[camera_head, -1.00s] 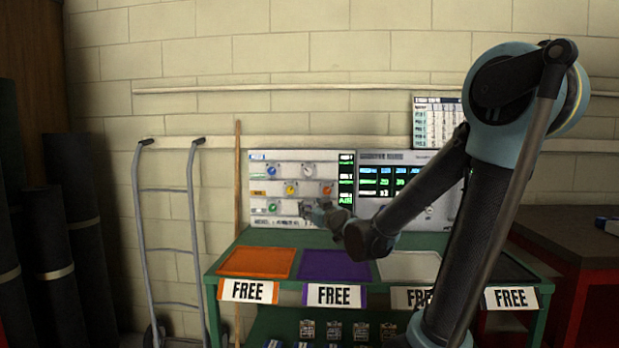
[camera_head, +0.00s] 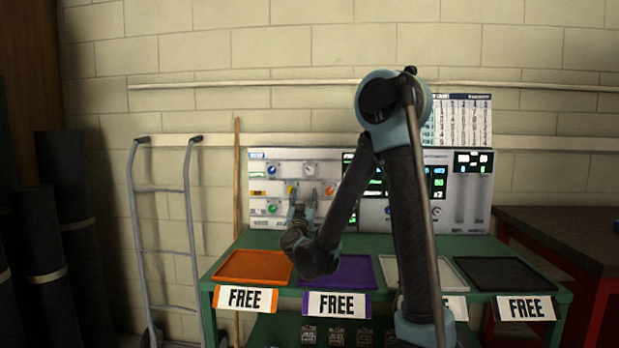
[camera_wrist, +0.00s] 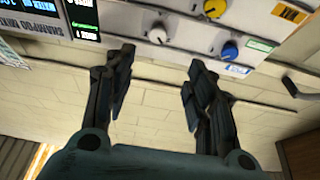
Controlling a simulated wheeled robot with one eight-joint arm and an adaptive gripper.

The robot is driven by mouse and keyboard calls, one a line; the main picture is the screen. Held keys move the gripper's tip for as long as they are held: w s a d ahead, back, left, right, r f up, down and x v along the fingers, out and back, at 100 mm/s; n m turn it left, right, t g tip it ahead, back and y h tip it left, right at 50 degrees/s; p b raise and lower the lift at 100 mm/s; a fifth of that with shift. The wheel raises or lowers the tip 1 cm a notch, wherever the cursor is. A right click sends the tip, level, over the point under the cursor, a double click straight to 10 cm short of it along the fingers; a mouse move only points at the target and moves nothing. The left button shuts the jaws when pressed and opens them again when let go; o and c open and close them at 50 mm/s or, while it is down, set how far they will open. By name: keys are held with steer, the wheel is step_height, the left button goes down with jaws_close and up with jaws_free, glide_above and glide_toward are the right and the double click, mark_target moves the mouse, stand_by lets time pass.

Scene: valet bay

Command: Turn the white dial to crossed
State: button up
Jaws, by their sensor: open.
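The white dial (camera_head: 310,170) is in the top row of the grey control panel (camera_head: 258,222), right of the blue dial (camera_head: 271,170). In the wrist view the white dial (camera_wrist: 158,34) appears as a round knob ahead of the gap between my fingers, apart from both. My gripper (camera_head: 303,196) is open and empty in front of the panel, its fingers pointing up below the white dial. In the wrist view my gripper (camera_wrist: 163,60) has its two fingers wide apart. The marks around the white dial are too small to read.
Neighbouring dials are the yellow dial (camera_head: 291,190), orange dial (camera_head: 329,191) and green dial (camera_head: 272,208). Below are an orange tray (camera_head: 240,278), a purple tray (camera_head: 360,270) and a black tray (camera_head: 500,285) on the green bench (camera_head: 225,256). A hand truck (camera_head: 140,230) stands left.

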mark_target(310, 171)
steer(key=x, duration=1.6)
steer(key=shift+w+d+r, duration=0.2)
steer(key=shift+w+d, duration=0.05)
steer(key=shift+w, duration=0.05)
steer(key=shift+a, duration=0.1)
steer(key=c, duration=1)
